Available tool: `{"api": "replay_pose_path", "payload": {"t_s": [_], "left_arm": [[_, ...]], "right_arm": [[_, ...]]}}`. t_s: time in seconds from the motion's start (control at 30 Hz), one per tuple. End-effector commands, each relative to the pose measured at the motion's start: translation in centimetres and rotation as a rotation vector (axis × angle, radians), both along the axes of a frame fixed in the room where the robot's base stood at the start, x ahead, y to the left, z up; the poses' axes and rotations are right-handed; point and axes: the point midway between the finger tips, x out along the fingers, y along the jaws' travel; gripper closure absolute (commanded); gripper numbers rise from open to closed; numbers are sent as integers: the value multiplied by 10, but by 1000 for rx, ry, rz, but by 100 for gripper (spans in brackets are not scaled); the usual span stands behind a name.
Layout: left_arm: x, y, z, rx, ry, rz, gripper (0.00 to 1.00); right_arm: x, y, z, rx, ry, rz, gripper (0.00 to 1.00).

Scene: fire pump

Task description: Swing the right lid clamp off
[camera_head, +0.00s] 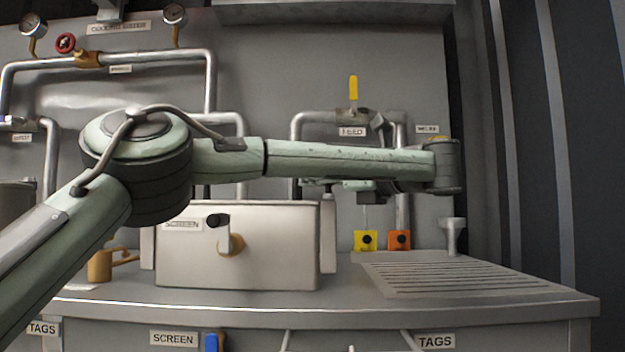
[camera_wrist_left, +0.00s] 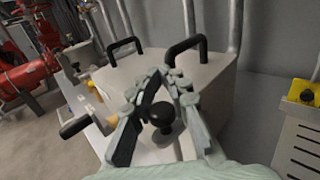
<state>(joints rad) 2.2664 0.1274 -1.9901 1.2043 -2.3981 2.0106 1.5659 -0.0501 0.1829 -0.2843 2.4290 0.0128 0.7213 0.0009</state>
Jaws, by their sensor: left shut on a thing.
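The pale screen box (camera_head: 238,262) stands on the bench with its lid on. The right lid clamp (camera_head: 328,236) shows in the head view as a narrow upright strip at the box's right end; its top is behind my arm. In the left wrist view its black knob (camera_wrist_left: 162,115) sits between my fingers. My right gripper is not in view.
The lid has two black handles (camera_wrist_left: 186,46). A black-knobbed front handle (camera_head: 217,220) sticks out of the box. Yellow (camera_head: 365,240) and orange (camera_head: 399,240) blocks and a slotted drain board (camera_head: 470,275) lie to the right. Pipes with a yellow valve lever (camera_head: 353,88) stand behind.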

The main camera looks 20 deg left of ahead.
Motion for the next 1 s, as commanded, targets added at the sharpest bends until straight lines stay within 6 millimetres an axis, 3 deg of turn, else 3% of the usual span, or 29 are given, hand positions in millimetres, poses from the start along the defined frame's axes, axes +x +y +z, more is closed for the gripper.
{"api": "replay_pose_path", "payload": {"t_s": [0.17,0.2,0.27,0.63,0.77,1.0], "left_arm": [[0,-1,-1,0,1,-3,100],[1,-1,-1,0,1,-3,83],[1,-1,-1,0,1,-3,76],[-2,-5,0,3,-1,-4,76],[-10,-21,2,7,-2,-7,76],[-35,-67,1,5,-3,-6,76]], "right_arm": [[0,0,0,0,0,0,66],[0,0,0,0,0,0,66],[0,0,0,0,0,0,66],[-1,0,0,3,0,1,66],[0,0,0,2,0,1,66],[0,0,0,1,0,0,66]]}}
